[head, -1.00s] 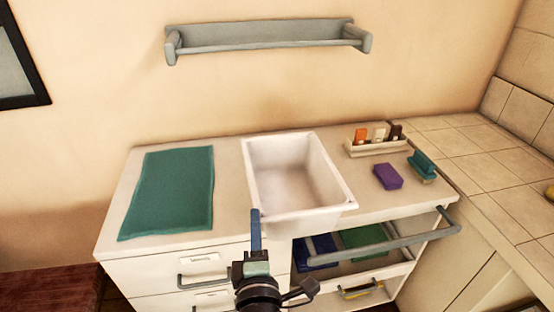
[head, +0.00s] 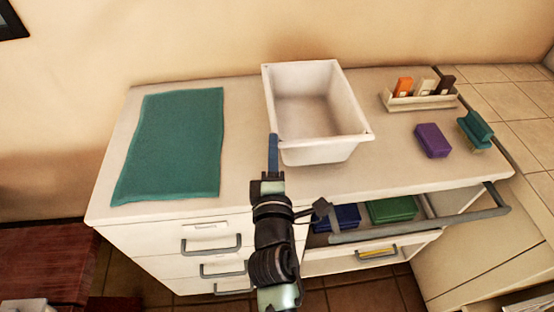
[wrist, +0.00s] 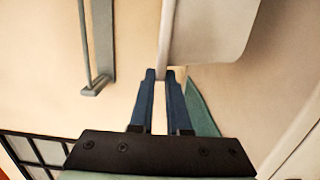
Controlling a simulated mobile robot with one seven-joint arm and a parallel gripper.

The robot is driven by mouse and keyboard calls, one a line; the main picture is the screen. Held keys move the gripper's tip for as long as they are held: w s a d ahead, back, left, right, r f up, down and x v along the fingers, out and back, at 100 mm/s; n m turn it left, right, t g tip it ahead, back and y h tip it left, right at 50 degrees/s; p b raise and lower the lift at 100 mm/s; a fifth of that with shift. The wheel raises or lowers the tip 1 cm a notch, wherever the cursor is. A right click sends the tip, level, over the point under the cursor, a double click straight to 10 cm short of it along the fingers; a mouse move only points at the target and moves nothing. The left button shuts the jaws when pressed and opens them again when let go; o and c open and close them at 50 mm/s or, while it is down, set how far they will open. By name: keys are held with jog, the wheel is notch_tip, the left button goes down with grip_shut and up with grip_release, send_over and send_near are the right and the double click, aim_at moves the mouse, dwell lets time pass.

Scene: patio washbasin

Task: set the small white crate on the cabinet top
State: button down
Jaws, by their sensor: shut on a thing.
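The small white crate (head: 318,152) is upright over the middle of the cabinet top (head: 245,150), its open side up and empty. My gripper (head: 273,138) is shut on the rim at its front left corner. In the wrist view the fingertips (wrist: 161,74) pinch the edge of the crate (wrist: 210,30). I cannot tell whether the crate's base touches the top or hangs a little above it.
A teal cloth (head: 172,145) lies left of the crate. A purple block (head: 432,140), a teal brush (head: 475,130) and a small holder (head: 418,101) stand to the right. Below, an open drawer (head: 425,228) holds blue and green items. A wall rail (wrist: 101,45) shows in the wrist view.

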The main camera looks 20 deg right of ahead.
jog(key=shift+f+b, duration=1.3)
jog(key=shift+f, duration=0.65)
jog(key=shift+f, duration=0.15)
jog(key=c, duration=0.9)
grip_release()
jog(key=shift+b+v, duration=1.5)
jog(key=shift+v, duration=4.5)
